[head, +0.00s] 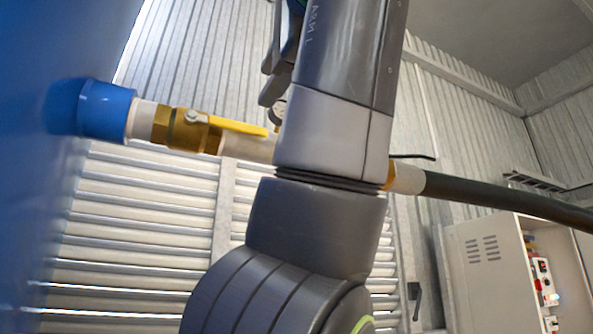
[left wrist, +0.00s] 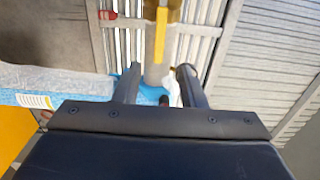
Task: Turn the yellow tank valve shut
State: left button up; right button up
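The yellow valve handle (head: 238,125) lies along the pipe, over the brass valve body (head: 185,128) beside the blue tank fitting (head: 105,110). In the left wrist view the yellow handle (left wrist: 161,42) and brass body (left wrist: 168,14) are ahead, at the top middle. My left gripper (left wrist: 159,80) is open, its two fingers apart with nothing held between them. The handle appears beyond the fingertips, roughly in line with the gap, not visibly touched. In the head view my left arm covers the middle of the pipe and most of the gripper. My right gripper is not in view.
The blue tank wall (head: 45,200) fills the left side. A dark hose (head: 500,195) runs right from the pipe. A control box (head: 490,260) with switches stands at lower right. Corrugated walls lie behind; a small gauge is partly hidden by my arm.

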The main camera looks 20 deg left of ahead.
aim_at(243, 126)
pick_arm(q)
jog(key=p+x, duration=0.6)
jog(key=x, duration=0.5)
jog(key=shift+d, duration=0.1)
jog(key=shift+w, duration=0.1)
grip_shut()
